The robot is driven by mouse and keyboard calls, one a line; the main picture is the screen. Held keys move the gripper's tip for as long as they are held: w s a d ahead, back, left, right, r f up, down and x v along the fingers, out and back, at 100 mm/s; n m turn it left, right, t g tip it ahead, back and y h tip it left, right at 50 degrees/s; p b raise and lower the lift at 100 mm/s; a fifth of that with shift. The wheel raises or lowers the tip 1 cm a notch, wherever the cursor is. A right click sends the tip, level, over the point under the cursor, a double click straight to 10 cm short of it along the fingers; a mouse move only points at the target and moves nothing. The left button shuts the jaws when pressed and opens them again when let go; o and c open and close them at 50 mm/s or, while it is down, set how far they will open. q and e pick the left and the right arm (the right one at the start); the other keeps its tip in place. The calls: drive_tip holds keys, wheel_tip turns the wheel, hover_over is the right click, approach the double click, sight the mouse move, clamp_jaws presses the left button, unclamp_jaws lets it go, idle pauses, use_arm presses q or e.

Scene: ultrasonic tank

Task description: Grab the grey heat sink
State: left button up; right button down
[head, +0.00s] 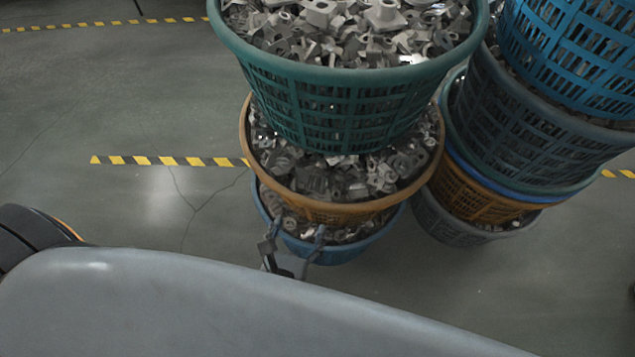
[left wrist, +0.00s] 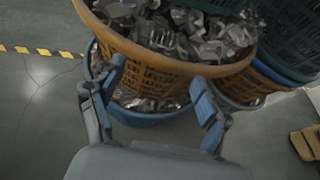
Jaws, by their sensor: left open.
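Many loose grey metal parts fill the stacked baskets, and I cannot tell for sure which one is the grey heat sink. They heap in the green top basket (head: 330,90), the orange middle basket (head: 335,212) and the blue bottom basket (head: 335,254). My left gripper (head: 293,240) is open and empty in front of this stack, low by the orange and blue baskets. In the left wrist view its spread fingers (left wrist: 157,75) stand before the orange basket's wall (left wrist: 150,72), with the blue basket (left wrist: 145,118) behind and below. My right gripper is not in view.
A second basket stack stands close on the right, with a bright blue basket (head: 575,55), a dark teal one (head: 525,135) and an orange one (head: 470,195). Yellow-black floor tape (head: 170,161) runs left of the stacks. The floor on the left is clear.

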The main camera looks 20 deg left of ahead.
sight(316, 187)
use_arm(q)
drive_tip(key=x, duration=0.7)
drive_tip(key=shift+w+r, duration=0.2)
drive_tip(key=shift+w+f, duration=0.2)
drive_tip(key=shift+w, duration=0.65)
drive_tip(key=x, duration=0.4)
drive_tip(key=shift+w+d, duration=0.3)
drive_tip(key=shift+w, duration=0.05)
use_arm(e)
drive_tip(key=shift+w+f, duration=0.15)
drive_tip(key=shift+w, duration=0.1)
use_arm(q)
drive_tip(key=c, duration=1.3)
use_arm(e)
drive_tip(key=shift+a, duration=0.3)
